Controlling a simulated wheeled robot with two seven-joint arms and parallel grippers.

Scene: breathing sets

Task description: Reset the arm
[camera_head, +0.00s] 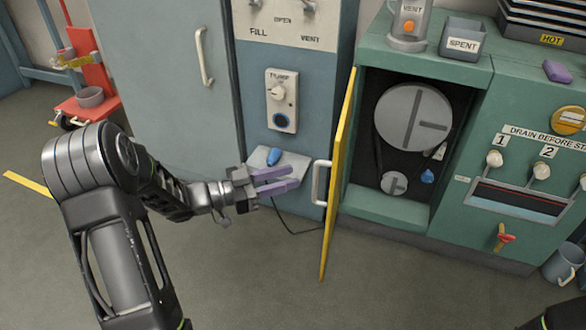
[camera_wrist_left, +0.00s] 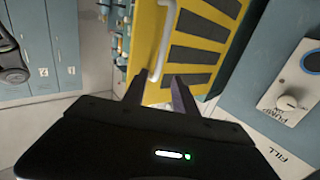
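My left arm comes in from the left in the head view. Its gripper (camera_head: 278,180) is held in front of the blue cabinet, left of the open yellow door (camera_head: 338,175). The two purple-grey fingers are apart with nothing visible between them. In the left wrist view the fingers (camera_wrist_left: 172,95) point toward the yellow door (camera_wrist_left: 196,45) and its white handle (camera_wrist_left: 164,40). I cannot tell from this view whether they touch it. Of my right arm, only a dark piece shows at the lower right corner of the head view; its gripper is out of view.
The yellow door stands open from the green cabinet (camera_head: 385,208), showing pulleys (camera_head: 413,115) inside. A small shelf (camera_head: 293,168) with a blue item (camera_head: 273,156) is behind my left gripper. A pump panel (camera_head: 282,100) is above. A red cart (camera_head: 90,75) stands far left. The front floor is clear.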

